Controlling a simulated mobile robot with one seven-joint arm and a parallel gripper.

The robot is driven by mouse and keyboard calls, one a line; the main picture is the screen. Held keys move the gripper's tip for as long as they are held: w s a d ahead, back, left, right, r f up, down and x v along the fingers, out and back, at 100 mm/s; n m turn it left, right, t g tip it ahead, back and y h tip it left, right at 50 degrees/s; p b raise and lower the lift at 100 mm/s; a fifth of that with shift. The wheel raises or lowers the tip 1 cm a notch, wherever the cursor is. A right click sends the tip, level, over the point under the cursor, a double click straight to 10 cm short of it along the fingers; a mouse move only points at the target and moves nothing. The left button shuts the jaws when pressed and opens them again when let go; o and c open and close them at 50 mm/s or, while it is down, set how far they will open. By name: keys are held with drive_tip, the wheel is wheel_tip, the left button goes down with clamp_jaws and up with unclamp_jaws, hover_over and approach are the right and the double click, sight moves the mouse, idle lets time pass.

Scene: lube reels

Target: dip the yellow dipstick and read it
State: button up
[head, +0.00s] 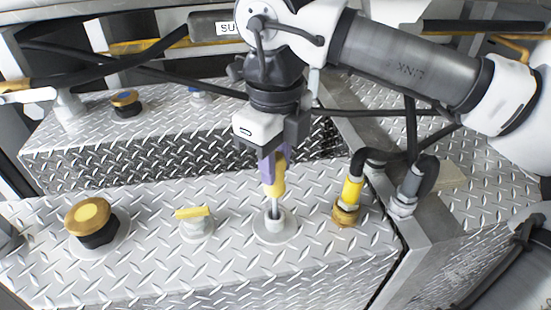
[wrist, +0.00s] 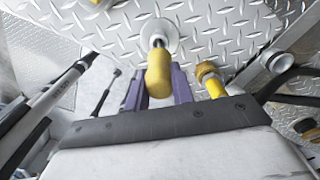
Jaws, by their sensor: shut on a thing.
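The yellow dipstick (head: 274,186) has a yellow handle and a thin metal rod going down into a round, flanged tube (head: 275,226) on the near diamond-plate tank top. My gripper (head: 273,168) is above the tube with its purple fingers shut on the yellow handle. In the wrist view the handle (wrist: 159,75) sits between the purple fingers, and the tube (wrist: 160,35) is just beyond it. A short length of rod shows between handle and tube. The rod's lower part is hidden inside the tube.
On the near tank (head: 150,255) are a yellow-topped cap (head: 88,218), a yellow T-shaped handle (head: 193,212) and, close right of the dipstick, a yellow-banded hose fitting (head: 350,195). A grey hose fitting (head: 408,190) stands farther right. Black hoses cross behind my gripper.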

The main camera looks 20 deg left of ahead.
sight(276, 191)
drive_tip(key=shift+f, duration=0.1)
drive_tip(key=shift+f+b, duration=2.7)
drive_tip(key=shift+f, duration=0.55)
drive_tip(key=shift+r, duration=0.15)
wheel_tip(276, 191, up, 29)
drive_tip(key=p, duration=2.2)
